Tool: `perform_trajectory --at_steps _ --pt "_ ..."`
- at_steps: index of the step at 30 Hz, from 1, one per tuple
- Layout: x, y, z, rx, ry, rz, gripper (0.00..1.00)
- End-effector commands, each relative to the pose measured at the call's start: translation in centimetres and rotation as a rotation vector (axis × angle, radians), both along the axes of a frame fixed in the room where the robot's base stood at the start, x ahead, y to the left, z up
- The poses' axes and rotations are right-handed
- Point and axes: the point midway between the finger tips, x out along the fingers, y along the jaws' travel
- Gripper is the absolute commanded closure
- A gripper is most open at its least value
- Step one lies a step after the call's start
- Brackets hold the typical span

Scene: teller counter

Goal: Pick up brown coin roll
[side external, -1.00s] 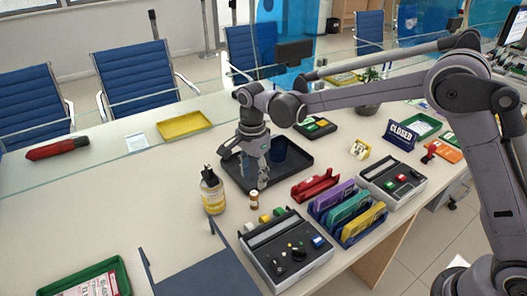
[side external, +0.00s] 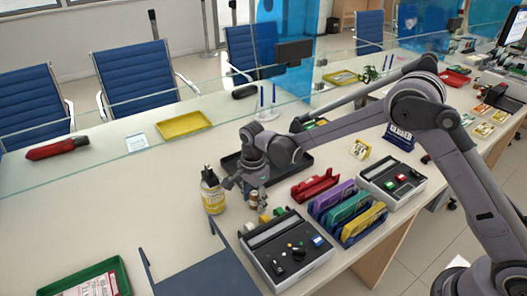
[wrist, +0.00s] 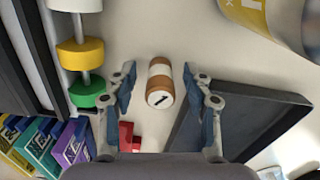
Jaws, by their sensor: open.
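The brown coin roll (wrist: 160,83) has a white band and a white end with a dark mark. In the wrist view it lies between and just beyond the fingertips of my open gripper (wrist: 160,88), with clear counter on both sides of it. In the side external view the coin roll (side external: 253,198) is a small shape on the counter, partly covered by my gripper (side external: 245,190), which is low above it. Nothing is held between the fingers.
A yellow-labelled bottle (side external: 212,192) stands close to the left of the roll. A black tray (side external: 298,166) lies behind. A device with colored rollers and knobs (side external: 287,250) sits in front. A red holder (side external: 315,186) is to the right.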

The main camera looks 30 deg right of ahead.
Motion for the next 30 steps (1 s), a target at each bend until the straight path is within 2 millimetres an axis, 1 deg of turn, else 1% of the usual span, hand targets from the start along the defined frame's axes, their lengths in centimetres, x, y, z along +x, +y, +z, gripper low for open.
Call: perform_trajectory --at_steps 4,5,6,8,9,10,23,26,29,30 --pt "0.0 0.0 0.0 0.000 0.000 0.000 0.49" --pt "0.0 0.0 0.0 0.000 0.000 0.000 0.52" --pt "0.0 0.0 0.0 0.000 0.000 0.000 0.64" --pt "0.0 0.0 0.0 0.000 0.000 0.000 0.81" --pt "0.0 0.0 0.0 0.000 0.000 0.000 0.92" --pt "0.0 0.0 0.0 0.000 0.000 0.000 1.00" --pt "0.0 0.0 0.3 0.000 0.000 0.000 1.00" --pt "0.0 0.0 0.9 0.000 0.000 0.000 1.00" --pt "0.0 0.0 2.1 0.000 0.000 0.000 1.00" --pt "0.0 0.0 2.8 0.001 0.001 0.001 1.00"
